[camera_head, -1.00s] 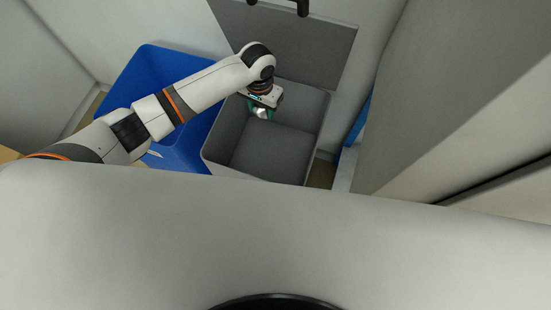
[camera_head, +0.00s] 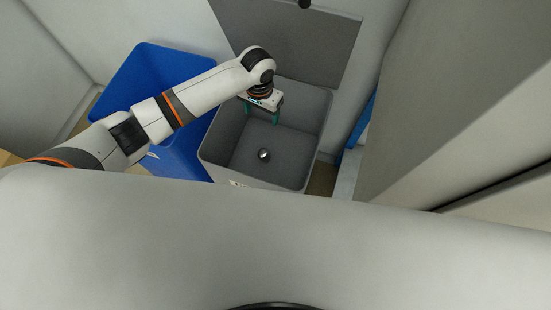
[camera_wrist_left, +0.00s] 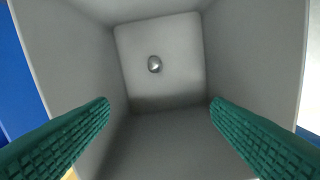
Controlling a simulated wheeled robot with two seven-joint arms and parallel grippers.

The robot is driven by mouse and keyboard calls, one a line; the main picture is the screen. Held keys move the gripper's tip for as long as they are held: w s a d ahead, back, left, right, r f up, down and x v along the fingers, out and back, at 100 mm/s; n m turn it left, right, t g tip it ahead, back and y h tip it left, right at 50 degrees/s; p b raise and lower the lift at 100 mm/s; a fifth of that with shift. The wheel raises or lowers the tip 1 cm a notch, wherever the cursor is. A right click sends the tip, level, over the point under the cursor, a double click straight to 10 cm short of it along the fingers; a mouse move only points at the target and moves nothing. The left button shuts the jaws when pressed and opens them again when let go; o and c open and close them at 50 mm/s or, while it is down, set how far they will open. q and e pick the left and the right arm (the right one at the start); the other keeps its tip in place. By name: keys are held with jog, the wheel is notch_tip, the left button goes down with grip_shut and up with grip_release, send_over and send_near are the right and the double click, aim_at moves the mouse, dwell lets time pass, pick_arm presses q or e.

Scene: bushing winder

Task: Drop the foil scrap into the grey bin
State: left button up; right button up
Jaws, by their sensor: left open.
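The foil scrap (camera_head: 264,155) is a small shiny silver lump lying on the floor of the grey bin (camera_head: 299,174). In the left wrist view the foil scrap (camera_wrist_left: 154,64) rests on the bin floor, apart from the walls. The grey bin (camera_wrist_left: 262,40) is open at the top and holds nothing else that I can see. My left gripper (camera_head: 262,119) is open and empty over the bin's back part, pointing down. Its green fingers (camera_wrist_left: 160,125) are spread wide in the left wrist view, apart from the foil. My right gripper is not in view.
A blue bin (camera_head: 140,72) stands to the left of the grey bin, partly under my left arm. A dark grey panel (camera_head: 290,40) is on the wall behind the bins. A large grey surface (camera_head: 455,100) stands on the right.

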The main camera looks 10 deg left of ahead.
pick_arm(q)
notch_tip(320, 180, up, 12)
jog(key=p, duration=0.1)
dwell(0.4)
dwell(0.3)
